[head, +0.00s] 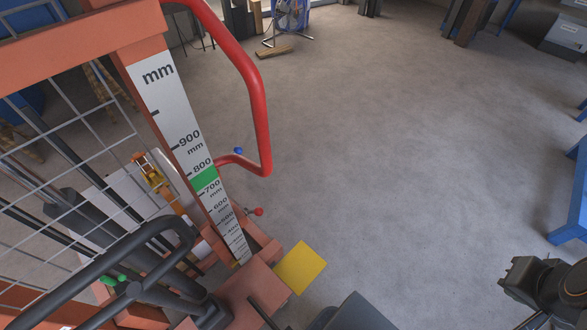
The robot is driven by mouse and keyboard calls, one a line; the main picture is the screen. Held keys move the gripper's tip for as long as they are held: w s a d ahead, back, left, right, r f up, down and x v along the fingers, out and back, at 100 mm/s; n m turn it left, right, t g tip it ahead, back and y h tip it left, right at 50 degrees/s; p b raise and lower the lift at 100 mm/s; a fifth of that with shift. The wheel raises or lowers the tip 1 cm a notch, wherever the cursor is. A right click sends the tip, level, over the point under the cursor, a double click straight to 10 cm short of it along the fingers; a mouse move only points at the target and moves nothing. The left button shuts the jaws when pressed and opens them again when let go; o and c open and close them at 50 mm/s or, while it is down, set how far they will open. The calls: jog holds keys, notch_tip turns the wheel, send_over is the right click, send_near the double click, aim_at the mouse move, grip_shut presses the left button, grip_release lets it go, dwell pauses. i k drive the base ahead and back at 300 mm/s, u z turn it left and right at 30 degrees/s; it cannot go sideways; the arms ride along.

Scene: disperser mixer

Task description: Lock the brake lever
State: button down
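An orange lifting machine (135,35) with a mm scale fills the left side of the head view. A short lever with a red ball knob (258,211) sticks out to the right low on its mast. A blue ball knob (238,150) sits higher, by the red tube handle. A green knob (120,279) shows at the lower left. No label shows which of these is the brake lever, or whether it is locked. A dark end part of my arm, with my gripper (515,282), is at the lower right, far from the knobs; its fingers are not clear.
The red tube handle (258,110) curves out beside the mast. A black bar handle (120,255) and wire mesh (70,130) are at the left. A yellow plate (300,268) lies near the machine's base. Blue frames (574,205) stand at the right edge. The grey floor between is clear.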

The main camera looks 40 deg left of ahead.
aim_at(258, 212)
jog(key=i, duration=1.2)
jog(key=u, duration=3.85)
jog(key=i, duration=0.5)
jog(key=z, duration=0.05)
